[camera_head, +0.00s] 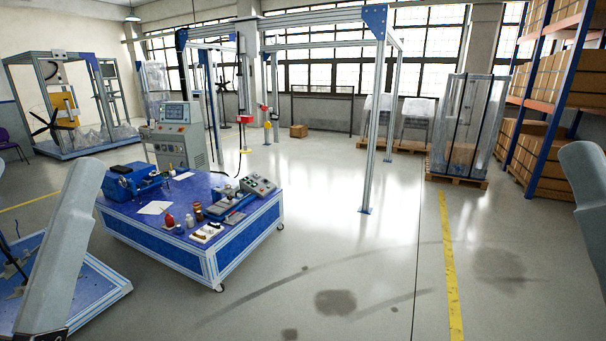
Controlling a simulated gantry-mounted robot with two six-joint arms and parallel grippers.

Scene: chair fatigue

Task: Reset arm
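My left arm (62,245) comes in at the lower left as a grey link, slanting down to the bottom edge. My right arm (588,195) shows as a grey link at the right edge. Both stand apart from the blue workbench. Neither gripper shows in this view, so their fingers and anything in them are hidden.
A blue wheeled workbench (160,240) with a vise (130,181), small bottles and tools stands left of centre. A control console (178,135) is behind it. Metal gantry posts (377,120) rise mid-room. Orange shelving with boxes (570,70) stands right. Open floor lies centre right.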

